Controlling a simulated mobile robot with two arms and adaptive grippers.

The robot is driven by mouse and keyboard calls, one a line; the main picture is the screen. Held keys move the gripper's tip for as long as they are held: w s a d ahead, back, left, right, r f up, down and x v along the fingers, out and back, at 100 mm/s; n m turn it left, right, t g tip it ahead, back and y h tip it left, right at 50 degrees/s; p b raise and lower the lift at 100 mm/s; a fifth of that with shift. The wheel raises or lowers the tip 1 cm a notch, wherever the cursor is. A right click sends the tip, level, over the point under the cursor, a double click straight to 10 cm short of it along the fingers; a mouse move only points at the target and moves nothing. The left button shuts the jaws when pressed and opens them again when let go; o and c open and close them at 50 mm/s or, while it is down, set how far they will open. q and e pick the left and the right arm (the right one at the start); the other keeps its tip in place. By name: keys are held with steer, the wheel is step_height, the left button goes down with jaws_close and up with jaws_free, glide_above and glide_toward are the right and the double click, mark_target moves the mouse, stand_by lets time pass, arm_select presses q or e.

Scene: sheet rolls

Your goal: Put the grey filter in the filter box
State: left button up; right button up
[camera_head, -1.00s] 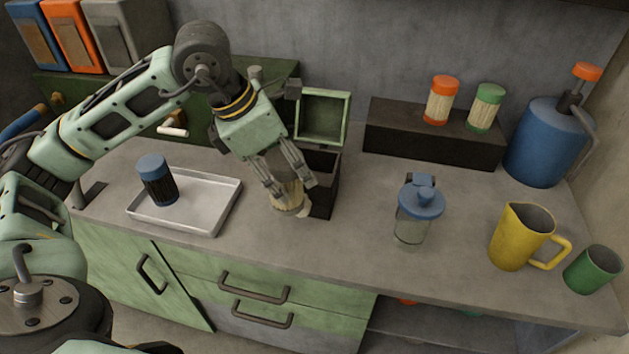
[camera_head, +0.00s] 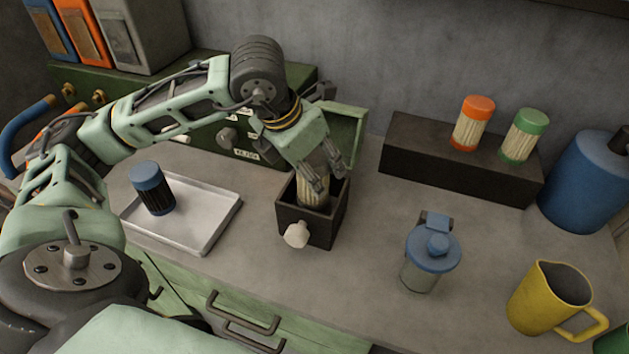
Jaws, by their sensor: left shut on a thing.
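My left gripper (camera_head: 322,183) is shut on a filter (camera_head: 312,194) with a cream pleated body. The gripper hides the filter's top, so its cap colour does not show. The filter stands about upright in the mouth of the dark filter box (camera_head: 322,232), its lower end hidden behind the front wall. I cannot tell whether it touches the bottom. The box's green lid (camera_head: 350,128) stands open behind, partly covered by the gripper. A pale knob (camera_head: 297,234) sticks out at the box's front. My right gripper is not in view.
A metal tray (camera_head: 212,225) with a dark, blue-capped filter (camera_head: 151,188) is left of the box. A blue-lidded clear jar (camera_head: 432,255) and yellow jug (camera_head: 545,298) are to the right. Orange-capped (camera_head: 473,122) and green-capped (camera_head: 524,135) filters stand on a dark block (camera_head: 440,160).

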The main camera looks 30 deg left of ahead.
arm_select(q)
step_height(320, 180, down, 2)
steer(key=shift+f, duration=0.25)
steer(key=shift+w+f, duration=0.1)
steer(key=shift+f, duration=0.75)
steer(key=o, duration=1.1)
steer(key=shift+r, duration=0.1)
steer(key=shift+o, duration=0.2)
steer(key=shift+r, duration=0.25)
steer(key=v, duration=1.1)
steer(key=shift+r, duration=0.35)
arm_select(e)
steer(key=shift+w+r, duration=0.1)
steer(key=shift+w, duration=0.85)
